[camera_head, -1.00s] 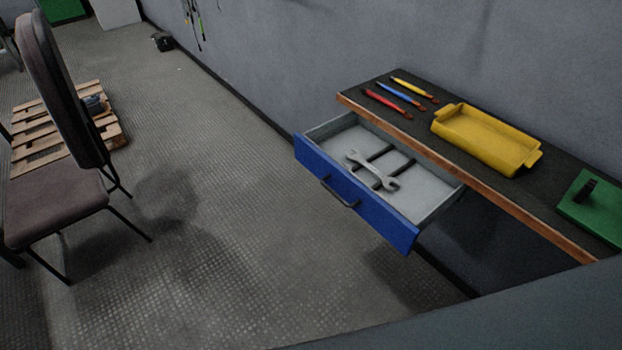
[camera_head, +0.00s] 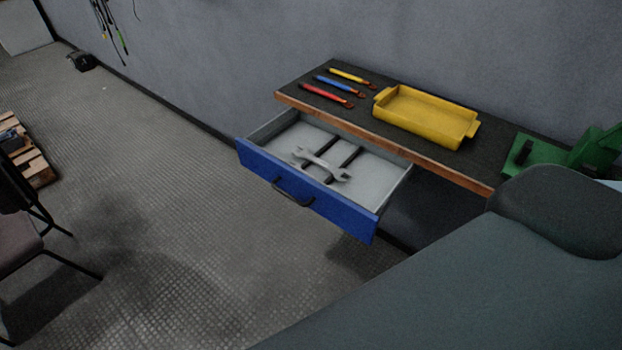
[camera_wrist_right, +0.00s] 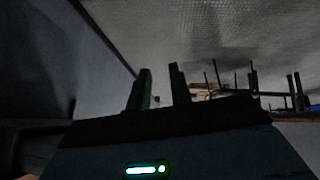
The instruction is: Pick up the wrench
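The grey open-ended wrench (camera_head: 322,165) lies in the open drawer (camera_head: 350,217), across dark strips on its light grey floor. The drawer has a blue front with a dark handle (camera_head: 291,195) and is pulled out from under the workbench. My right gripper (camera_wrist_right: 160,88) shows in the right wrist view with its two dark fingers apart and nothing visible between them. It does not show in the head view, and the wrench is not recognisable in the wrist view. My left gripper is in neither current view.
The workbench (camera_head: 425,158) carries a yellow tray (camera_head: 425,118), red, blue and yellow-handled tools (camera_head: 338,82), and a green device (camera_head: 540,152). My own grey arm link fills the lower right. A chair (camera_head: 20,245) and pallet (camera_head: 30,165) stand left. Floor before the drawer is clear.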

